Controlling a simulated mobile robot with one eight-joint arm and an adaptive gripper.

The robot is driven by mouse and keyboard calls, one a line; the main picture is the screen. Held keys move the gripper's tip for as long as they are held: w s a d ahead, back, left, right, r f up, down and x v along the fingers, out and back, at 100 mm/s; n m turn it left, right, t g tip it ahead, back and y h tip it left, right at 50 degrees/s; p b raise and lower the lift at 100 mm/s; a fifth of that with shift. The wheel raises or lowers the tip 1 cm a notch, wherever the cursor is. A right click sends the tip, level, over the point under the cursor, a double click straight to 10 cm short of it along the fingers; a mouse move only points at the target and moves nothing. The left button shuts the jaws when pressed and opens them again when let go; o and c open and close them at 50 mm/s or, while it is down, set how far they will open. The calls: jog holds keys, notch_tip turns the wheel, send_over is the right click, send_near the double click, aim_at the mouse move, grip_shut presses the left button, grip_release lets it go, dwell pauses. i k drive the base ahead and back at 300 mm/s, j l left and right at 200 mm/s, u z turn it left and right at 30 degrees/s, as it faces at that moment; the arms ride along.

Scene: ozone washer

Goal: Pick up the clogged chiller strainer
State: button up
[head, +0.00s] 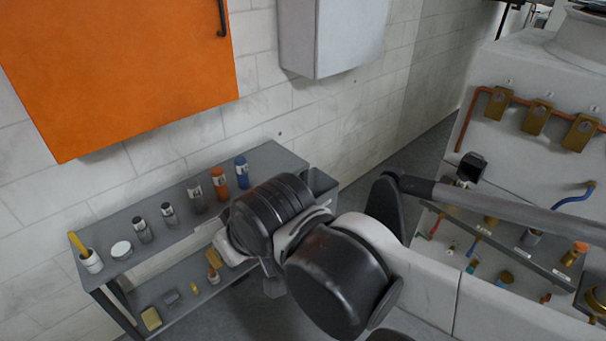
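I cannot pick out the clogged chiller strainer with certainty. Brass and copper-coloured fittings sit on a labelled ledge of the white machine at the right, one of them an orange-topped brass fitting (573,254). Several small cylinders stand on the grey bench at the left, but none is readable as the strainer. My arm crosses the middle, and the dark ribbed end of it, at my gripper (270,211), is over the right part of the bench. The fingers are hidden or not distinguishable, so neither their opening nor any hold shows.
The grey bench (150,205) has a lower shelf with small items. An orange cabinet (120,65) and a grey wall box (333,35) hang above. The white machine (540,75) carries brass valves (537,117) on copper pipe. Floor shows between bench and machine.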

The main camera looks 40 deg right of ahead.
aim_at(463, 181)
jog(key=z, duration=2.6)
jog(key=i+j+u, duration=0.3)
jog(key=i, duration=0.3)
jog(key=i+u, duration=0.25)
jog(key=i, duration=0.35)
